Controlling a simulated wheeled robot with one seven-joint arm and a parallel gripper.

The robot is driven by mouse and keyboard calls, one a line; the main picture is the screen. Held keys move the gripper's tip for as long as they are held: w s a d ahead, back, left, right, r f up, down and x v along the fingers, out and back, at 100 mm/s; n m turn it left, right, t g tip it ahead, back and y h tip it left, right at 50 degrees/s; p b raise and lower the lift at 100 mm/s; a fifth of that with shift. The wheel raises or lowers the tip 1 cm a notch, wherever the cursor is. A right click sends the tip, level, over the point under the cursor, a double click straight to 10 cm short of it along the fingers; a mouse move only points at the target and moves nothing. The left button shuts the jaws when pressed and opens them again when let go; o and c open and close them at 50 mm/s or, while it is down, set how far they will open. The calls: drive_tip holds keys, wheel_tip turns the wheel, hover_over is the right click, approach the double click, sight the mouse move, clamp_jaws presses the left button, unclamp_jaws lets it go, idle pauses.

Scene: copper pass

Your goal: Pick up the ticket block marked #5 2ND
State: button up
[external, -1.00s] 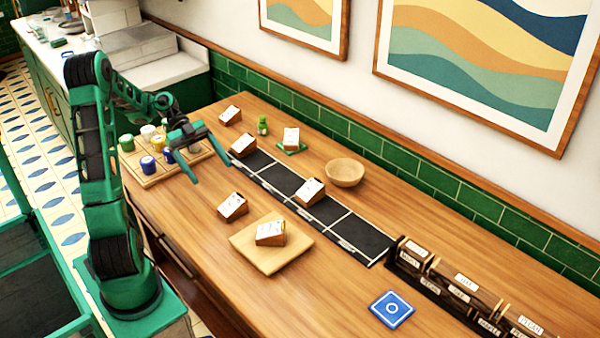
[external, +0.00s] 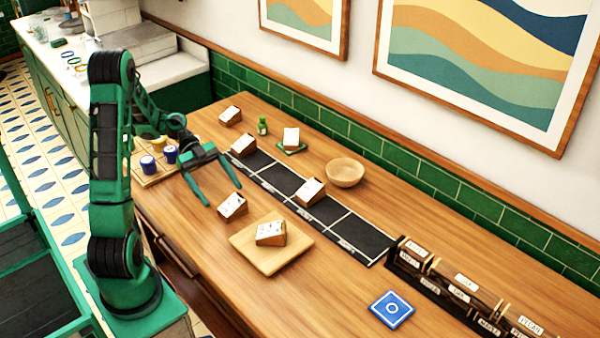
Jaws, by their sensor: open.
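Several wooden ticket blocks with white slanted faces stand on the counter; their markings are too small to read, so I cannot tell which is #5 2ND. One ticket block (external: 232,206) stands on bare wood just right of my gripper. Another ticket block (external: 271,233) sits on a square wooden board (external: 256,262). Two ticket blocks, one near the middle (external: 310,192) and one at the far end (external: 243,146), are at the black strip (external: 325,211). One ticket block (external: 230,116) stands at the back, and one (external: 291,138) on a green mat. My gripper (external: 222,195) is open and empty, its fingers apart.
A wooden bowl (external: 345,172) and a small green bottle (external: 262,126) stand towards the wall. A blue tile (external: 391,309) and a black rack of labelled blocks (external: 432,285) are at right.

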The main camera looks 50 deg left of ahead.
sight(227, 200)
drive_tip(key=shift+f+x, duration=0.25)
drive_tip(key=shift+x, duration=2.45)
drive_tip(key=shift+w+a, duration=0.1)
drive_tip(key=shift+w, duration=0.1)
drive_tip(key=c, duration=1.2)
